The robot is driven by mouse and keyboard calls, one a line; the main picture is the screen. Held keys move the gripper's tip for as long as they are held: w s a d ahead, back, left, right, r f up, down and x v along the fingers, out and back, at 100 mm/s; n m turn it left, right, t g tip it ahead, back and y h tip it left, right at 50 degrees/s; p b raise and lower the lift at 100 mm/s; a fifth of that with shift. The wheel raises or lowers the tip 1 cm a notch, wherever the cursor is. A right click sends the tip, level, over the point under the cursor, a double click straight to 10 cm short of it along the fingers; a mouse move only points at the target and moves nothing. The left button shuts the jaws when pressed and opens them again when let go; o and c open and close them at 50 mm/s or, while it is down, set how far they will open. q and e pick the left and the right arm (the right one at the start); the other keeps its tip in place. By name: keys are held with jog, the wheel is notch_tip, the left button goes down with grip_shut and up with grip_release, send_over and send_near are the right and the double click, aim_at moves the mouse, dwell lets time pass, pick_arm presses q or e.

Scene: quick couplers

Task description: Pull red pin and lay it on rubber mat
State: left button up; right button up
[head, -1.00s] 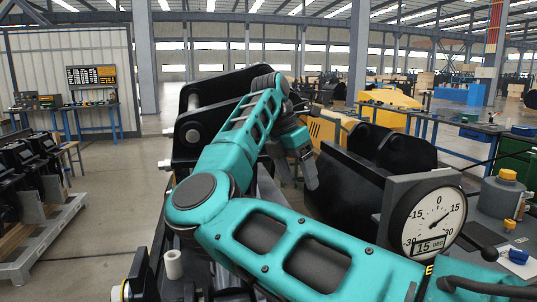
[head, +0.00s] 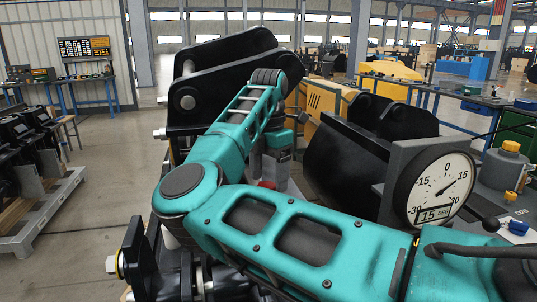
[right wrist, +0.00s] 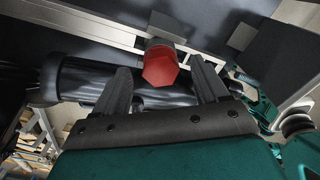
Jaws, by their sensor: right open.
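The red pin shows a red hexagonal head (right wrist: 161,68) in the right wrist view, pointing toward the camera. It lies between the two dark fingers of my right gripper (right wrist: 160,64), with gaps on both sides. The gripper is open and not closed on it. In the head view a small red patch (head: 267,184) shows below my right gripper (head: 272,172), mostly hidden behind my teal right arm. I cannot make out the rubber mat in either view. My left gripper is not in view.
A black coupler frame (head: 215,85) stands behind my arm. A black bucket (head: 345,170) and a round angle gauge (head: 440,190) are on the right. A grey canister (head: 503,168) stands at far right. Open floor (head: 95,235) lies to the left.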

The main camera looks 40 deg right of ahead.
jog(key=shift+f, duration=0.85)
jog(key=c, duration=1.3)
jog(key=shift+o, duration=0.2)
jog(key=shift+r, duration=0.15)
jog(key=shift+r+p, duration=2.15)
jog(key=shift+r, duration=1.2)
